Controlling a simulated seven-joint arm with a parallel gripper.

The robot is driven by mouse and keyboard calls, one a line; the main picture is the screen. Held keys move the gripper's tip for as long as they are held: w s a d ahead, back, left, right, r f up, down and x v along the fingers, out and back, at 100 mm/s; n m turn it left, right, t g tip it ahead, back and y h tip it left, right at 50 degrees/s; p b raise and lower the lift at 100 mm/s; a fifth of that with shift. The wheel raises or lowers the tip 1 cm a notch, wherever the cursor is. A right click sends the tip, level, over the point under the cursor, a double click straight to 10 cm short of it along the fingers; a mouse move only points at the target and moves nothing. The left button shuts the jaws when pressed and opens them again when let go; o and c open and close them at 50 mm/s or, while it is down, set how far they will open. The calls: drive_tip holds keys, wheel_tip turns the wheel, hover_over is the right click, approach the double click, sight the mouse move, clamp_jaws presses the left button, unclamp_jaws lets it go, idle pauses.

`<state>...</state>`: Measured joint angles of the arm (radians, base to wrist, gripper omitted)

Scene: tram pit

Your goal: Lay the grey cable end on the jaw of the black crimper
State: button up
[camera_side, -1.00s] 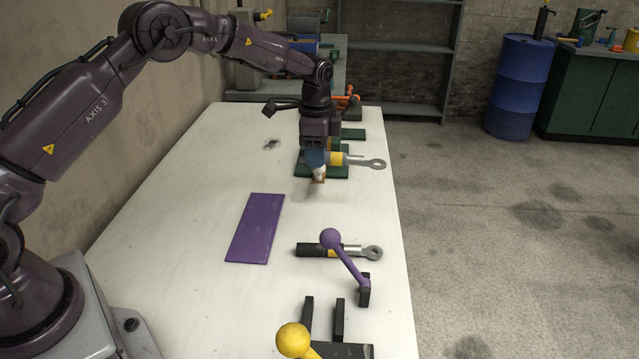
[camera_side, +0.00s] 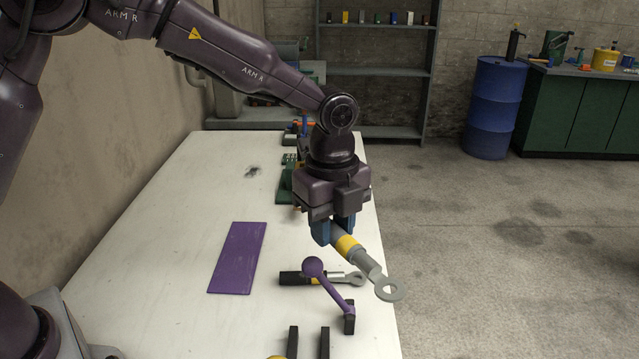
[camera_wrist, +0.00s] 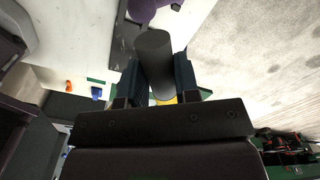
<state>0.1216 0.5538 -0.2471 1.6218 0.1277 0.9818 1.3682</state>
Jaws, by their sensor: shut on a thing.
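My gripper (camera_side: 331,232) has blue fingers and is shut on the grey cable end (camera_side: 365,262), which has a yellow band and a flat ring lug. The lug points toward the front right, around the table's right edge. In the wrist view the grey cylinder (camera_wrist: 155,62) sits between the fingers (camera_wrist: 157,85). Black upright posts, which look like part of the black crimper (camera_side: 325,343), stand at the bottom of the side view, largely cut off. A lever with a purple ball (camera_side: 313,267) rises from a black post beside them. My gripper is above and behind these parts.
A black cable end (camera_side: 295,278) with a ring lug lies behind the purple lever. A purple mat (camera_side: 237,258) lies to the left. Green equipment (camera_side: 285,185) stands farther back. The white table (camera_side: 185,225) is bare around the mat.

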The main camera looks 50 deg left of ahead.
drive_tip(key=s+d+m, duration=0.7)
drive_tip(key=s, duration=0.5)
wheel_tip(320, 180, down, 12)
drive_tip(key=shift+w+r, duration=0.15)
drive_tip(key=shift+f, duration=3.85)
drive_tip(key=shift+f, duration=0.6)
drive_tip(key=o, duration=1)
drive_tip(key=shift+o, duration=0.2)
